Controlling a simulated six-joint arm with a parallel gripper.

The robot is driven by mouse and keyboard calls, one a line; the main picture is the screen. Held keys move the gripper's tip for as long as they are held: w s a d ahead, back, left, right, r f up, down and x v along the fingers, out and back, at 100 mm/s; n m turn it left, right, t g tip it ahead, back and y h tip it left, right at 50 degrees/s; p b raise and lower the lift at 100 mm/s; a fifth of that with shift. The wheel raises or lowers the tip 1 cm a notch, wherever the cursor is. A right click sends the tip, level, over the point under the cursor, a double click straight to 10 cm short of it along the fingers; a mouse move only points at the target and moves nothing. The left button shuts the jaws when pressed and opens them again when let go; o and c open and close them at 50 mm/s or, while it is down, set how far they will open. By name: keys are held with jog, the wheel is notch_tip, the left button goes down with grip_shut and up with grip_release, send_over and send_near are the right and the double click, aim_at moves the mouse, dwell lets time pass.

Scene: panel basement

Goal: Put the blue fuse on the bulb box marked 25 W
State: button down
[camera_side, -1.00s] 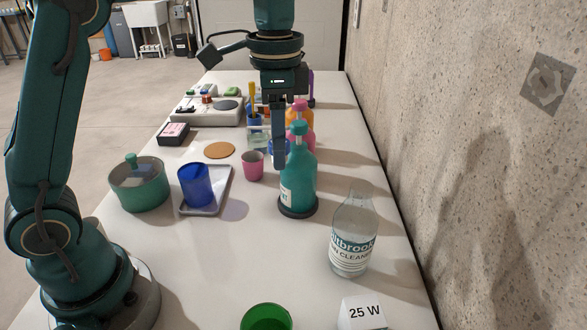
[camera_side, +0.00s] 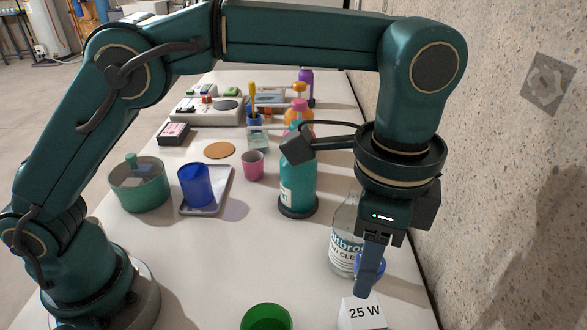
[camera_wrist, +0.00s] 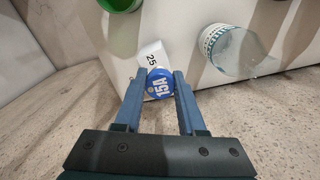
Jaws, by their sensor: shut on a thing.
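My gripper (camera_side: 368,285) is shut on the blue fuse (camera_wrist: 160,84), whose round top reads 15A in the wrist view. In the side view the fuse (camera_side: 376,265) shows only partly behind the finger. The white bulb box marked 25 W (camera_side: 361,313) stands at the front right of the table, cut off by the lower picture edge. In the wrist view the box (camera_wrist: 153,55) lies just beyond the fuse and is partly covered by it. The fuse is held above the table near the box; whether it touches the box I cannot tell.
A clear cleaner bottle (camera_side: 344,240) stands close behind my gripper. A green cup (camera_side: 266,317) is left of the box. A teal pump bottle (camera_side: 298,185), a blue cup (camera_side: 196,184) on a tray and a pink cup (camera_side: 252,165) stand farther back. The wall is close on the right.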

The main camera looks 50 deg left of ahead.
aim_at(364, 312)
jog(key=shift+s+d+f, duration=0.2)
jog(key=shift+d+f, duration=0.25)
jog(key=shift+d, duration=0.25)
jog(key=shift+f, duration=2)
jog(key=shift+f, duration=0.15)
jog(key=c, duration=0.5)
grip_release()
